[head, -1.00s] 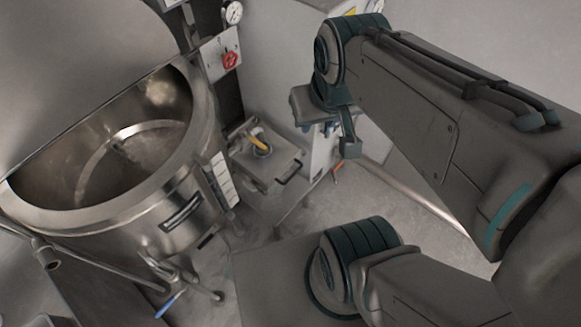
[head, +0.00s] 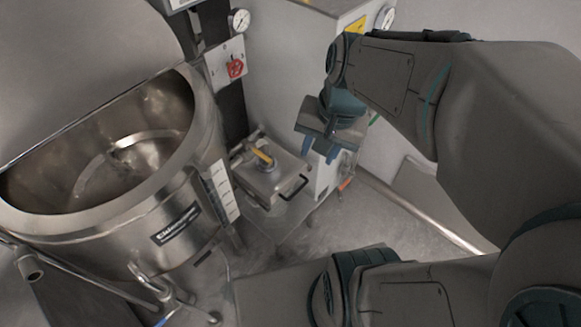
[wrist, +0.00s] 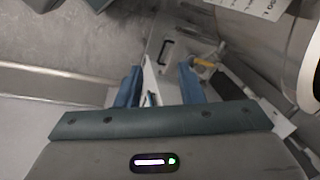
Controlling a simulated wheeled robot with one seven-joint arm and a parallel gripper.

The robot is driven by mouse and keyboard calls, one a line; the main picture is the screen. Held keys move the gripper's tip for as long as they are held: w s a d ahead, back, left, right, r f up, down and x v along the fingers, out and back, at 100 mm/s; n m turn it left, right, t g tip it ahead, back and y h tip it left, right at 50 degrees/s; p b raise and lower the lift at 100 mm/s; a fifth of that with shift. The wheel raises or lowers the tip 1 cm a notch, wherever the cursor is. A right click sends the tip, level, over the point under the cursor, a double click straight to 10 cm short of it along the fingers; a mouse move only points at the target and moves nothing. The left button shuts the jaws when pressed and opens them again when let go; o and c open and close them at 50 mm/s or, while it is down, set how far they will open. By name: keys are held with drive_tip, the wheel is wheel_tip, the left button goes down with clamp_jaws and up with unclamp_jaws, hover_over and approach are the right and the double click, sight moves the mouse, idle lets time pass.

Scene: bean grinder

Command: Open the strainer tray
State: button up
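What looks like the strainer tray (head: 268,182) is a flat metal box with a dark bar handle (head: 293,188) on its front. It stands right of the big steel kettle, and a yellow-handled lever (head: 262,157) sits on its top. In the wrist view, the handle (wrist: 164,50) shows beyond the fingers. My gripper (head: 320,150) hangs above and to the right of the box, with its fingers apart and pointing down. The wrist view shows both blue fingers (wrist: 160,86) open with nothing held between them. The gripper does not touch the handle.
The steel kettle (head: 175,228) with its raised lid fills the left side. A red knob (head: 235,68) and a gauge (head: 239,20) are above. Open floor (head: 345,225) lies in front of the box.

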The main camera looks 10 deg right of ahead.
drive_tip(key=w+f+m+g+y+b, duration=0.1)
drive_tip(key=w+f+m+y+b, duration=0.1)
drive_tip(key=f+m+b, duration=0.45)
drive_tip(key=w+f+m+g+y+b, duration=0.1)
drive_tip(key=w+f+m+y+b, duration=0.15)
drive_tip(key=f, duration=0.65)
drive_tip(key=m+t+y+b, duration=0.85)
drive_tip(key=m+b, duration=1.45)
drive_tip(key=m, duration=0.5)
approach(298, 190)
drive_tip(key=shift+h, duration=0.5)
drive_tip(key=b+x, duration=0.4)
drive_tip(key=x, duration=0.6)
drive_tip(key=shift+a, duration=0.1)
drive_tip(key=shift+c, duration=0.2)
clamp_jaws()
